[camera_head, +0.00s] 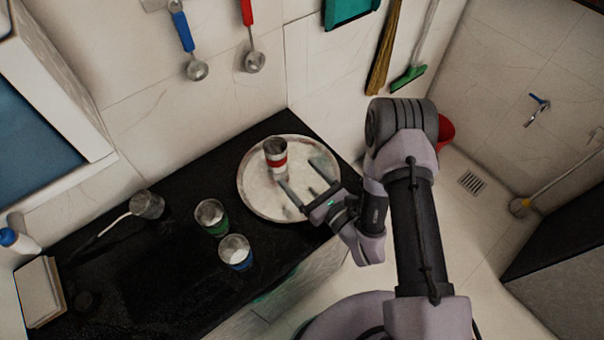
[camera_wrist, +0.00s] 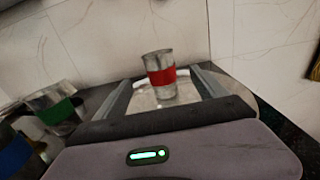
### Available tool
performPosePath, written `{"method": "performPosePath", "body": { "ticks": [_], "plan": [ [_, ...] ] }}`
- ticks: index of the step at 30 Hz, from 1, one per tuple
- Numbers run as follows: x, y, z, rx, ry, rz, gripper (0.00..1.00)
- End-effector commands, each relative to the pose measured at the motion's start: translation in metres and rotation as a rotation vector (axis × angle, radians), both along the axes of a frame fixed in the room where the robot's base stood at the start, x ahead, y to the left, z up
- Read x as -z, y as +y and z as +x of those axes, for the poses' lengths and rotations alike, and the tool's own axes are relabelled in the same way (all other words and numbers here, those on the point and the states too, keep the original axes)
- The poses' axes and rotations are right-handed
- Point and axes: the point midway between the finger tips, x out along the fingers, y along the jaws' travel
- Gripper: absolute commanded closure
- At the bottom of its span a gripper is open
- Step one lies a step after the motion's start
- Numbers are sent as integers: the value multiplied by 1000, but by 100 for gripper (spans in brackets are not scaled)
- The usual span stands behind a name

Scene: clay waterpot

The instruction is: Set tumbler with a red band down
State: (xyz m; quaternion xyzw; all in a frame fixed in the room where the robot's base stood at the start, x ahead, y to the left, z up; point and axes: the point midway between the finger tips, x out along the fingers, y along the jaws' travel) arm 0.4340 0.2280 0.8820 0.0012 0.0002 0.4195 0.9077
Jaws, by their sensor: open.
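The tumbler with a red band (camera_head: 275,153) stands upright on the round metal tray (camera_head: 255,197), toward its back. It also shows in the wrist view (camera_wrist: 160,78), ahead of and between my fingers. My gripper (camera_head: 303,194) is open and empty over the tray, in front of the tumbler. In the wrist view, its two fingers (camera_wrist: 165,88) are spread, one to each side of the tumbler, with a visible gap around it.
A green-banded tumbler (camera_head: 211,217) and a blue-banded tumbler (camera_head: 236,252) stand on the black counter (camera_head: 160,275) left of the tray. A long-handled metal cup (camera_head: 147,205) lies farther left. Ladles (camera_head: 197,69) hang on the wall behind. The counter's front edge is near the tray.

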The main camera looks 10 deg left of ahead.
Motion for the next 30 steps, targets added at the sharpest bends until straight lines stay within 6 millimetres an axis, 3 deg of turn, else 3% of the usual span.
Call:
{"method": "performPosePath", "body": {
  "ticks": [5, 8, 11, 13, 16, 18, 20, 23, 24, 25, 27, 30],
  "plan": [
    [-1, -5, -4, 0, -1, 2, 18],
    [-10, -11, 13, 39, 56, 31, 18],
    [-45, -35, 68, 190, 278, 167, 18],
    [-85, -67, 108, 361, 508, 356, 18],
    [-144, -119, 135, 629, 830, 730, 18],
    [-187, -157, 126, 821, 1037, 1072, 18],
    [-219, -184, 99, 979, 1195, 1417, 18],
    [-260, -212, 23, 1204, 1390, 2054, 18],
    [-270, -216, -12, 1279, 1437, 2305, 18],
    [-276, -216, -38, -1302, -1433, -2437, 18],
    [-283, -210, -94, -1128, -1169, -2253, 18],
    [-287, -198, -149, -979, -925, -2056, 18]
  ]
}}
